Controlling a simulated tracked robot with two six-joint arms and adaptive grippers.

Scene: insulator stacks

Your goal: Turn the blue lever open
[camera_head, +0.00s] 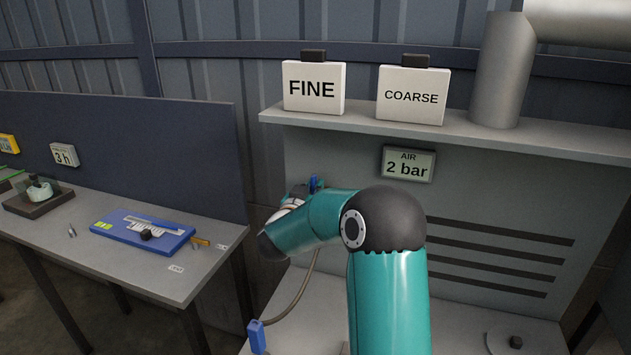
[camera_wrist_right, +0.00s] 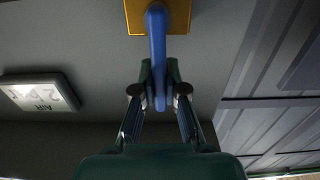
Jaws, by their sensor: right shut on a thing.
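The blue lever (camera_wrist_right: 157,40) runs from a yellow valve body (camera_wrist_right: 190,17) down between my right gripper's fingers in the right wrist view. My right gripper (camera_wrist_right: 159,78) is shut on the lever, with one finger on each side of it. In the head view, a small piece of the blue lever (camera_head: 313,183) shows just above my teal right arm. The arm hides most of my right gripper and the valve there. My left gripper is in neither view.
A shelf above holds FINE (camera_head: 313,88) and COARSE (camera_head: 412,97) signs. An AIR display (camera_head: 407,165) reads 2 bar on the grey panel. A hose (camera_head: 303,285) hangs to a blue nozzle (camera_head: 256,337). A side table (camera_head: 150,265) with a blue tray (camera_head: 142,234) stands left.

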